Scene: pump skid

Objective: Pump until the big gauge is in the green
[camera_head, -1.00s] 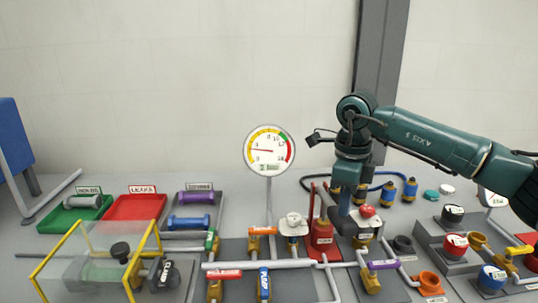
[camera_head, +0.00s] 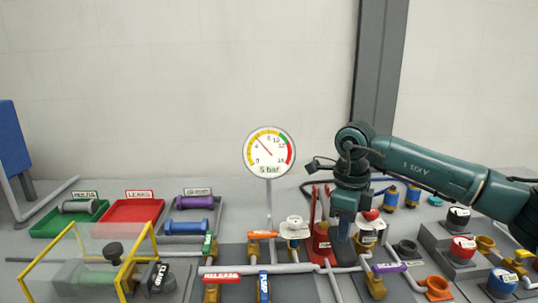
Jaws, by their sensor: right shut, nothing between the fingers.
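The big gauge (camera_head: 269,152) stands on a post at the middle back. Its needle points up and left, in the yellow part of the dial, short of the small green band at the upper right. Its label appears to read 5 bar. The red hand pump (camera_head: 321,243) stands below and right of it, with thin red uprights above its body. My right gripper (camera_head: 343,234) is shut and empty, pointing down just right of the pump. Whether it touches the pump lever, I cannot tell. My left gripper is not in view.
A release valve (camera_head: 222,275) and a blue clamp handle (camera_head: 264,287) are on the front pipes. A red-topped valve (camera_head: 370,215) is close right of my gripper. A clear yellow-edged guard (camera_head: 90,262) stands at left. Labelled buttons (camera_head: 463,248) stand at right.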

